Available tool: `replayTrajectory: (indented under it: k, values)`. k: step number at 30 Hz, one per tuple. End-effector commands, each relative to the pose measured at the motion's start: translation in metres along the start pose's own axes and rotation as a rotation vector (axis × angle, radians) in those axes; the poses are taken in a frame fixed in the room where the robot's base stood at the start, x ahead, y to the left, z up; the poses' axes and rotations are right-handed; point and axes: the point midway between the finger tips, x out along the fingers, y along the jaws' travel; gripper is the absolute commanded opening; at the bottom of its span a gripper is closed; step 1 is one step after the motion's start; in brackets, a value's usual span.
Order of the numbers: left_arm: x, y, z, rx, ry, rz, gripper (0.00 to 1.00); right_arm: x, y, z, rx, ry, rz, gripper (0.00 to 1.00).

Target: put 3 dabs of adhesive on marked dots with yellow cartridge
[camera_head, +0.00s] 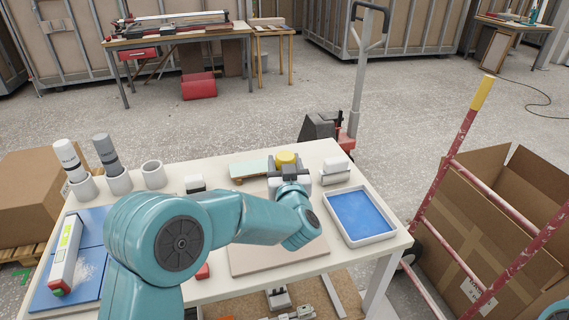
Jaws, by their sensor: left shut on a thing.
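My left arm reaches in from the lower left across the white table. Its gripper (289,173) is over the middle of the table, shut on the yellow cartridge (286,158), whose round yellow end shows just beyond the jaws. The rest of the cartridge is hidden by the gripper. A flat beige panel (262,262) lies under and in front of the arm, partly covered by it. I see no marked dots on its visible part. A white cartridge (68,157) and a grey cartridge (105,151) stand in holders at the left; a third holder (153,174) is empty. My right gripper is not in view.
A blue-bottomed white tray (388,236) is at the table's right. A level (66,256) lies on blue tiles (91,228) at the left. A pale green-topped piece (249,169) and a white block (335,168) sit near the back edge. A red hand truck (455,148) stands at the right.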

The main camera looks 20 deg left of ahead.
Motion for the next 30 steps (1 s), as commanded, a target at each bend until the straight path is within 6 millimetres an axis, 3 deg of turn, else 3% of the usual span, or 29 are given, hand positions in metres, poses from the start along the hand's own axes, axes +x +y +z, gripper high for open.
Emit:
replayTrajectory:
  k: [30]
  values:
    - [-0.0002, 0.0001, 0.0086, 0.001, -0.003, 0.001, 0.10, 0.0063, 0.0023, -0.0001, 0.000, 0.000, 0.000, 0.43]
